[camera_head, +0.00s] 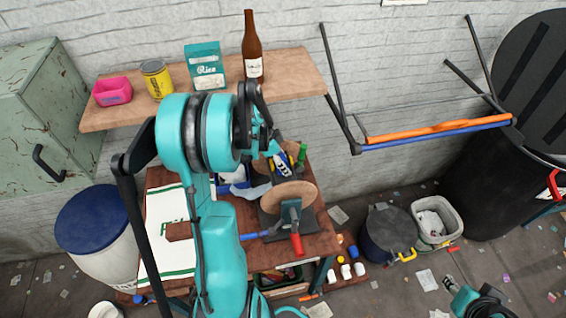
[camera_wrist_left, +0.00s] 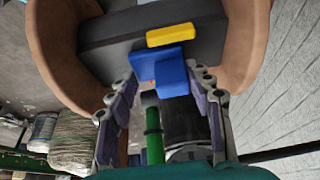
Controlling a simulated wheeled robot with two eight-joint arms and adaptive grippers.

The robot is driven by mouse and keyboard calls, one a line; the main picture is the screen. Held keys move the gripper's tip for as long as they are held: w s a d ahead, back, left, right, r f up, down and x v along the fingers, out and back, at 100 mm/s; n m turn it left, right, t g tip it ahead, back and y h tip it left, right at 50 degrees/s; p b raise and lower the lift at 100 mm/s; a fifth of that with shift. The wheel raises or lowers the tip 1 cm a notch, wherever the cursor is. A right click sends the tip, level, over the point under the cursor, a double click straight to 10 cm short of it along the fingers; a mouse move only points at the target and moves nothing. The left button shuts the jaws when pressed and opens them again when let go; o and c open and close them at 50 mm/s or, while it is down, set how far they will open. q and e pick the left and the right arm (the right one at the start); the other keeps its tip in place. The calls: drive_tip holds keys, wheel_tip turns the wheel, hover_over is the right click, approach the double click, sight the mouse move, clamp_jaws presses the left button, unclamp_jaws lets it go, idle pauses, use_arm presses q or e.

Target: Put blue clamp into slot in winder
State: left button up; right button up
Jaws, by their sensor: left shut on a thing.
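The winder (camera_head: 290,193) stands on the workbench, with two round wooden discs around a dark core. In the left wrist view the dark core (camera_wrist_left: 105,38) lies between the discs, with a yellow piece (camera_wrist_left: 173,35) on it. My left gripper (camera_head: 282,165) is at the gap between the discs. The wrist view shows its fingers (camera_wrist_left: 160,85) shut on the blue clamp (camera_wrist_left: 172,78). The clamp overlaps the core's near edge; I cannot tell whether they touch. The slot is not clearly visible. My right gripper (camera_head: 482,303) is low at the right edge, its jaws unclear.
A shelf (camera_head: 290,75) above the bench holds a pink container, yellow can, box and brown bottle (camera_head: 253,50). A green cylinder (camera_wrist_left: 155,137) stands close beneath the left gripper. A dark pot (camera_head: 390,235) and white bin (camera_head: 437,220) are on the floor to the right.

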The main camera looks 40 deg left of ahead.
use_arm(q)
drive_tip(key=shift+d, duration=0.1)
drive_tip(key=shift+f, duration=0.1)
drive_tip(key=o, duration=1.1)
drive_tip(key=shift+c, duration=0.2)
